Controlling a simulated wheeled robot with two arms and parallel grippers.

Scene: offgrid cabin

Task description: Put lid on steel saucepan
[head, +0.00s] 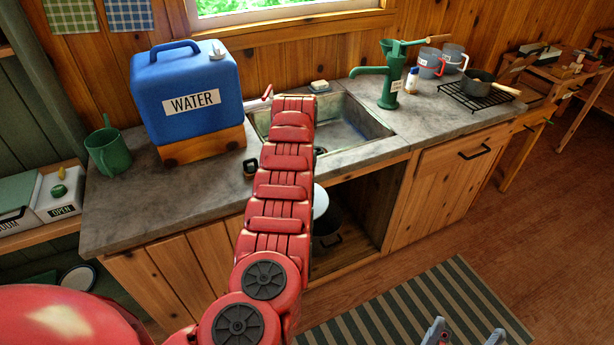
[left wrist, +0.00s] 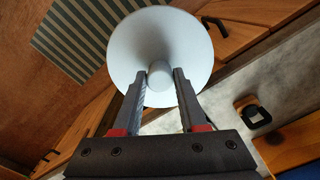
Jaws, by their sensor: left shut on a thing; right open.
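A grey saucepan (head: 479,88) with a pale wooden handle stands open on a black wire rack at the counter's right end. In the left wrist view a pale round lid (left wrist: 187,42) has its knob between the fingers of my left gripper (left wrist: 160,80), which is shut on it. In the head view my left arm hides this gripper; a pale rounded edge (head: 320,201) beside the arm may be the lid. My right gripper (head: 464,336) is open and empty at the bottom, over the floor, far from the saucepan.
The sink (head: 350,124), green hand pump (head: 389,76), small bottle (head: 412,80) and mugs (head: 430,63) lie towards the saucepan. A dark pot (head: 325,240) sits in the open cupboard.

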